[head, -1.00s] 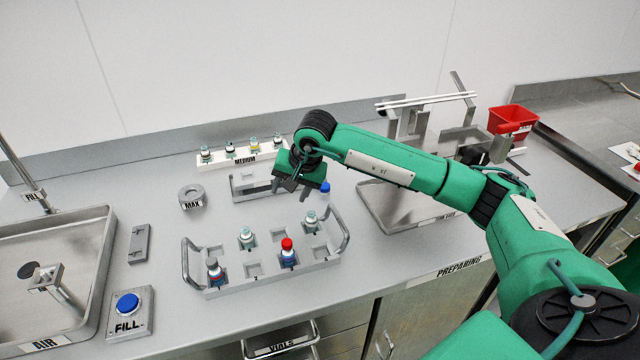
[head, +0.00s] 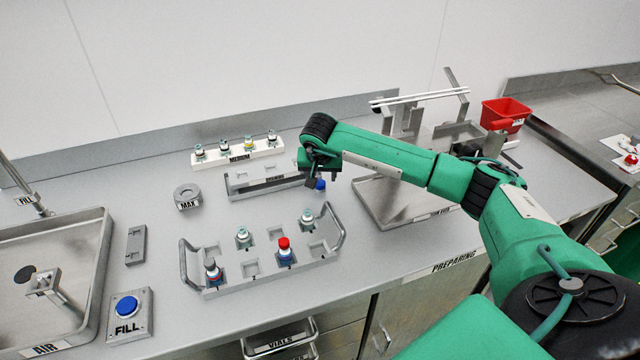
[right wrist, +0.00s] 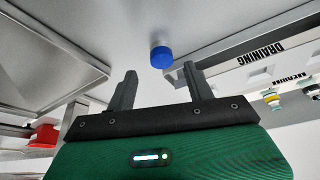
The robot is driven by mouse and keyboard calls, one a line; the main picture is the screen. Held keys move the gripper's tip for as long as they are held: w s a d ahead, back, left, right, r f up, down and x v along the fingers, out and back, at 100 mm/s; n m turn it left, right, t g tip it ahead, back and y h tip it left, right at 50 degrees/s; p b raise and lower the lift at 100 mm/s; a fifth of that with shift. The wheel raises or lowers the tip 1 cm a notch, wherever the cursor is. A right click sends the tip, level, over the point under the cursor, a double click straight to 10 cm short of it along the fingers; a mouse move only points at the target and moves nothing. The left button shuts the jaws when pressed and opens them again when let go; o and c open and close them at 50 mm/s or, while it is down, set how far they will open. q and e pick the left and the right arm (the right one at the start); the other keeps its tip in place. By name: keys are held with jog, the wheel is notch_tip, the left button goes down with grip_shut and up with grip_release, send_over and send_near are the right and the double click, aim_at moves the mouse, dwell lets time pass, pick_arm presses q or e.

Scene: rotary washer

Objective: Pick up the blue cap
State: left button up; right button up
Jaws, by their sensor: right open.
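The blue cap (head: 320,184) sits on the grey worktop at the right end of the grey rack labelled DRAINING; my right gripper partly covers it in the head view. In the right wrist view the blue cap (right wrist: 161,57) lies beyond the fingertips, a little right of the middle of the gap. My right gripper (right wrist: 160,78) is open, with nothing between its fingers. In the head view the right gripper (head: 316,180) is just above and beside the cap. My left gripper is not in view.
A grey vial rack (head: 262,270) with several capped vials stands in front. The DRAINING rack (head: 240,190) and white MEDIUM rack (head: 215,162) are behind it. A metal tray (head: 420,212) lies right of the cap. A round MAX block (head: 187,196) is left.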

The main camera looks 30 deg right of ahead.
aim_at(320, 183)
jog(key=p+x, duration=0.1)
jog(key=x, duration=0.3)
jog(key=shift+w+f, duration=0.1)
jog(key=shift+f, duration=0.2)
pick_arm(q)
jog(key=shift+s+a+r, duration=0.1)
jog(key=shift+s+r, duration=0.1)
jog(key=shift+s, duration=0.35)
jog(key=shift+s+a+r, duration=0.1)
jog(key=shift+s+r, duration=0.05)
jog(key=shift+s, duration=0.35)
pick_arm(e)
jog(key=shift+a, duration=0.1)
jog(key=shift+c, duration=0.2)
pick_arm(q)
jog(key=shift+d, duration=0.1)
pick_arm(e)
jog(key=c, duration=0.9)
